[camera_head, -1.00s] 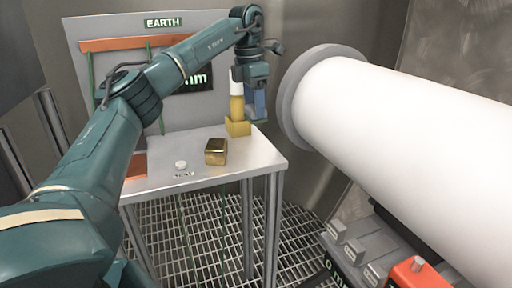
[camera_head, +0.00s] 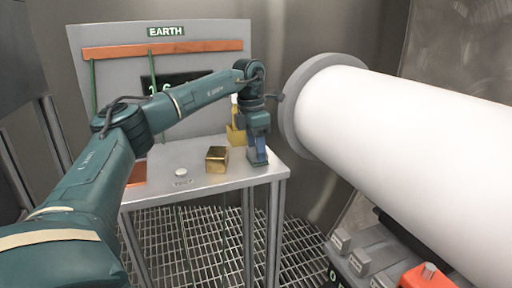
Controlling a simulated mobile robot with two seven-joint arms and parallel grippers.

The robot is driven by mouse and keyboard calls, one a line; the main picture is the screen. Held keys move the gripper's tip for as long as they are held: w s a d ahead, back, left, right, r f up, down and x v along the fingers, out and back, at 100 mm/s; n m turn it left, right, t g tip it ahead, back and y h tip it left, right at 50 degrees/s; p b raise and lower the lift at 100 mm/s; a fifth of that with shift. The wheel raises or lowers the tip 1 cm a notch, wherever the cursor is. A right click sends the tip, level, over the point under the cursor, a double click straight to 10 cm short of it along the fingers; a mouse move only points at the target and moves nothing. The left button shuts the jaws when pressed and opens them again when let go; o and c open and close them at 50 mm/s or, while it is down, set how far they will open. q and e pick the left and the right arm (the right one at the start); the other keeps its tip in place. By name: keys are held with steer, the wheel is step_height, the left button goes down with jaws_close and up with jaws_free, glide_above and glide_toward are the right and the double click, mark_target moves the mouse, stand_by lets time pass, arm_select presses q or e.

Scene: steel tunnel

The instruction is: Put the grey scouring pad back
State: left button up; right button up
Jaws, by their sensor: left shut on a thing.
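My left gripper (camera_head: 258,155) points down over the right end of the grey table (camera_head: 215,180), to the right of the brass block. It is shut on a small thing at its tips. This fits the grey scouring pad, but the fingers hide most of it and its outline is not clear. I cannot tell whether it touches the tabletop. No other scouring pad shows. My right gripper is not in view.
A brass block (camera_head: 216,159) and a small white button (camera_head: 181,173) are on the table. A yellow holder (camera_head: 236,135) stands behind my gripper, partly hidden. A thick white cylinder (camera_head: 400,150) blocks the right. A panel marked EARTH (camera_head: 206,62) stands behind.

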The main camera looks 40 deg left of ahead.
mark_target(252, 151)
arm_select(q)
steer(key=o, duration=1)
steer(key=shift+f, duration=0.1)
steer(key=r, duration=0.4)
steer(key=r+p, duration=0.1)
steer(key=r, duration=0.3)
steer(key=s+r+p, duration=0.1)
steer(key=r, duration=0.3)
steer(key=shift+a+r, duration=0.1)
steer(key=shift+a, duration=0.2)
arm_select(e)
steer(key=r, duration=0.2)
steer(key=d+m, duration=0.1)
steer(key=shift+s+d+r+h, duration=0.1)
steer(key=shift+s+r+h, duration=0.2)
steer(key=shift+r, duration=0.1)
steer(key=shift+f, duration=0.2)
